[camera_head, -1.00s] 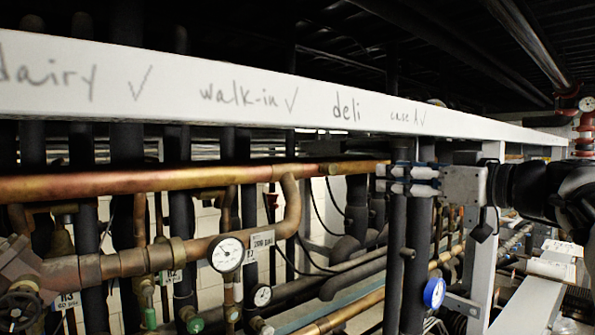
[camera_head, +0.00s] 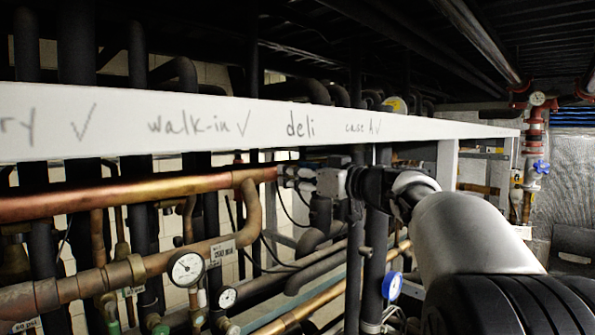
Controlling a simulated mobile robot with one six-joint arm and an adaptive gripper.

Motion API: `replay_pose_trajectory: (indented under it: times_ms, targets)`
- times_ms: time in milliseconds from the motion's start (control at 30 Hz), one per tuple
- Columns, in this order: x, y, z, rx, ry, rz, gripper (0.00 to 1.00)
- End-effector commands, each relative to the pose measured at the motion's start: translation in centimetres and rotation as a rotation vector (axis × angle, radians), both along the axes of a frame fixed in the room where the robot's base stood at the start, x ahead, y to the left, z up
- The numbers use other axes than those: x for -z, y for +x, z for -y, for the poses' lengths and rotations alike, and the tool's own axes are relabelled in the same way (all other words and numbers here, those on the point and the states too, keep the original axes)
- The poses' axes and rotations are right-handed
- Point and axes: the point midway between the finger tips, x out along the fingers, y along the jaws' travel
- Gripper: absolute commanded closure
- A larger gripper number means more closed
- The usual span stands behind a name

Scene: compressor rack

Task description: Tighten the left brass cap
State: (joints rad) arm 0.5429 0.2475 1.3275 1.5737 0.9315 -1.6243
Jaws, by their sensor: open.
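My gripper (camera_head: 282,176) is open in the head view, with its pale fingers pointing left. No object shows between the fingers. The fingertips appear just right of the copper pipe's elbow and overlap the upper copper pipe (camera_head: 130,194) in the picture; I cannot tell if they touch it. I cannot clearly pick out the left brass cap. Brass-coloured fittings (camera_head: 118,276) sit on the lower pipe at left, well below and left of my gripper. Small valves with green caps (camera_head: 160,330) show at the bottom edge, partly cut off.
A white beam with handwritten labels (camera_head: 300,129) runs across just above my gripper. Dark vertical pipes (camera_head: 355,270) stand below and behind it. A white-faced gauge (camera_head: 186,268) and a blue-rimmed gauge (camera_head: 392,286) stick out from the rack. A red pipe with a blue valve wheel (camera_head: 541,166) stands at right.

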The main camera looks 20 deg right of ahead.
Motion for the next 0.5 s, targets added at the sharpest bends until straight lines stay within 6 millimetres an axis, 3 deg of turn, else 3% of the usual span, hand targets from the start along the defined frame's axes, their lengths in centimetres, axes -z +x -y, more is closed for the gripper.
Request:
replay_pose_trajectory:
  times_ms: [267,500]
  targets:
    - [0.04,0.11,-0.05,0.000,0.000,0.000,0.57]
    - [0.02,0.09,-0.06,0.000,0.000,0.000,0.73]
